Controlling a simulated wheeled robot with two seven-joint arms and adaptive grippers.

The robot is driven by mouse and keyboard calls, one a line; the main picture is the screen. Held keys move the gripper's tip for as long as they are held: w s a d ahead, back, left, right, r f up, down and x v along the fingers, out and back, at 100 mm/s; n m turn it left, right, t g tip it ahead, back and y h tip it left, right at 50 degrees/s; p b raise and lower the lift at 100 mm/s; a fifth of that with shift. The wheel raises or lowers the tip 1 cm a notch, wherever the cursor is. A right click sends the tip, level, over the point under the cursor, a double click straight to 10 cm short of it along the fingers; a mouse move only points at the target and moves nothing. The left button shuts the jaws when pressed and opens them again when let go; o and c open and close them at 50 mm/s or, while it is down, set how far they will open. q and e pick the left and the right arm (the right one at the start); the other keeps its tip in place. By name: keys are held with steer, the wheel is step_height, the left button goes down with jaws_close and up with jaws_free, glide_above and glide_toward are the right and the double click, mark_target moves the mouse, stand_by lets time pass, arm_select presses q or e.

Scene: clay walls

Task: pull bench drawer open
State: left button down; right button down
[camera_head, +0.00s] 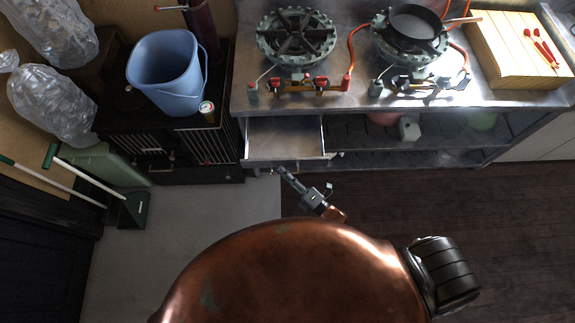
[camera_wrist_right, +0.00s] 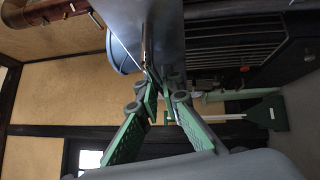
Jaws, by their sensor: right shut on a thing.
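The bench drawer (camera_head: 284,138) is a shallow metal drawer under the left end of the steel bench (camera_head: 345,102). It is pulled out part way, and I see into its empty-looking inside. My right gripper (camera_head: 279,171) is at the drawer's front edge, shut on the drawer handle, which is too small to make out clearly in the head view. In the right wrist view, the green-padded fingers of my right gripper (camera_wrist_right: 160,82) close on a thin handle bar (camera_wrist_right: 147,45) in front of the grey metal. My left gripper is not in view.
Two gas burners (camera_head: 298,36) (camera_head: 410,48) and a wooden board (camera_head: 515,42) are on the bench. A blue bucket (camera_head: 165,70) stands on a black cabinet (camera_head: 160,135) left of the drawer. A green dustpan (camera_head: 133,209) stands at the left. The floor before the bench looks clear.

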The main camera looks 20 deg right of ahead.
steer(key=shift+d+r, duration=0.1)
steer(key=c, duration=2.1)
jaws_free()
steer(key=v, duration=1.2)
